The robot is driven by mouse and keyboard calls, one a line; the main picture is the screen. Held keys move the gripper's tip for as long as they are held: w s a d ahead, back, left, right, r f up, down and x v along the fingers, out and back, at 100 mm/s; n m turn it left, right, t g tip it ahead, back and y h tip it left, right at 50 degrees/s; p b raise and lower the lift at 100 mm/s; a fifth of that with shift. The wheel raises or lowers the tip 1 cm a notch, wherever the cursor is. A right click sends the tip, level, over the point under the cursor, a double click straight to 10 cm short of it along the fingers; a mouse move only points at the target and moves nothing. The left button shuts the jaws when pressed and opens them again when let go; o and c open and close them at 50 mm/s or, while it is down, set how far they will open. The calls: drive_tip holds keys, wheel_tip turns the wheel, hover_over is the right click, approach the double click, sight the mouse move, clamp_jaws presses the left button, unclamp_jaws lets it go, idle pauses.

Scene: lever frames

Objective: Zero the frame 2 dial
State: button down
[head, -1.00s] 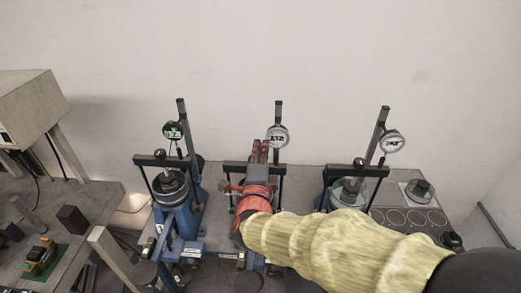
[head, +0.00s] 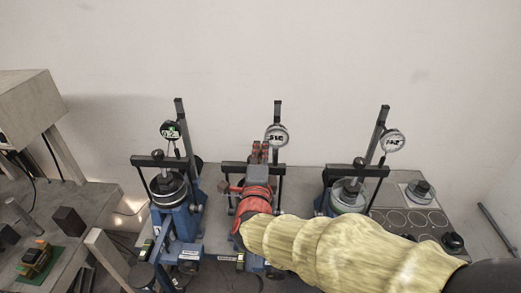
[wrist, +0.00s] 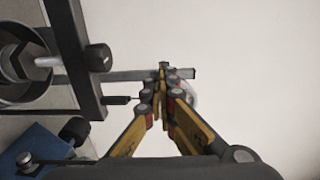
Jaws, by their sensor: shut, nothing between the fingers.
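Three blue lever frames stand side by side in the head view, each with a round dial on an upright post. I take the middle one to be frame 2, though its label is too small to read. Its dial (head: 277,136) has a pale face with dark digits I cannot read. My gripper (head: 260,147) is shut and empty, just left of and below that dial. In the wrist view the closed fingertips (wrist: 163,70) cover most of the dial (wrist: 190,95); only a pale edge shows on the right. I cannot tell whether they touch it.
The right frame's dial (head: 393,141) is pale. Crossbars with black knobs (head: 158,155) flank my arm. A tray with round recesses (head: 410,218) lies at the right. The wall behind is bare.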

drive_tip(key=shift+s+a+f+b, duration=0.1)
drive_tip(key=shift+a+f+b, duration=0.1)
drive_tip(key=shift+f+b, duration=0.3)
drive_tip(key=s, duration=0.1)
drive_tip(key=s+b, duration=0.1)
drive_tip(key=s, duration=0.3)
drive_tip(key=shift+s+a+r, duration=0.1)
drive_tip(key=shift+a+r, duration=0.05)
drive_tip(key=shift+a, duration=0.1)
